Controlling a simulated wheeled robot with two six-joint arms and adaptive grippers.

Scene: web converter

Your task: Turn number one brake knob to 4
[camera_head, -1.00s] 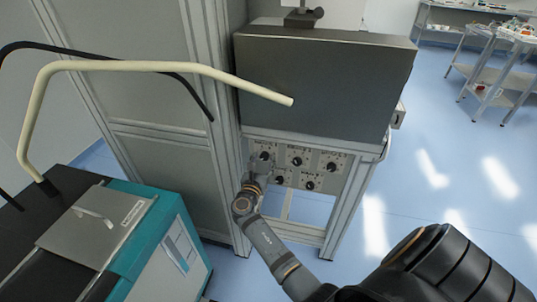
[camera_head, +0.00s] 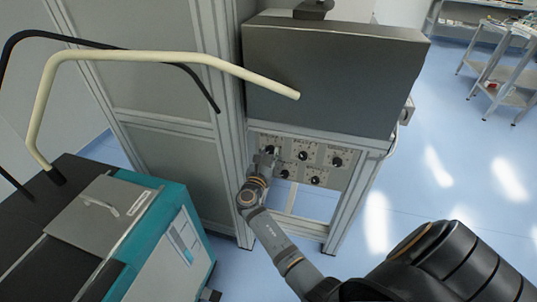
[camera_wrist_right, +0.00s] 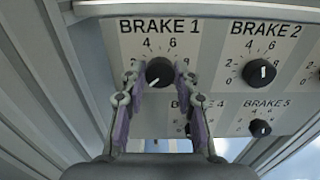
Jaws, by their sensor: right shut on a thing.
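The brake 1 knob (camera_wrist_right: 159,72) is black and round, on a pale panel under the label BRAKE 1. A white mark on it points to the lower left; the scale numbers 4 and 6 show above it. My right gripper (camera_wrist_right: 159,80) has one purple-backed finger on each side of the knob and is shut on it. In the head view the right gripper (camera_head: 264,163) reaches the upper left of the knob panel and partly hides this knob. My left gripper is not in view.
The brake 2 knob (camera_wrist_right: 259,72) is just right of brake 1, and the brake 5 knob (camera_wrist_right: 260,128) is below it. A grey box (camera_head: 333,75) overhangs the panel. A teal and white machine (camera_head: 165,245) stands at the left. Open blue floor (camera_head: 440,190) lies to the right.

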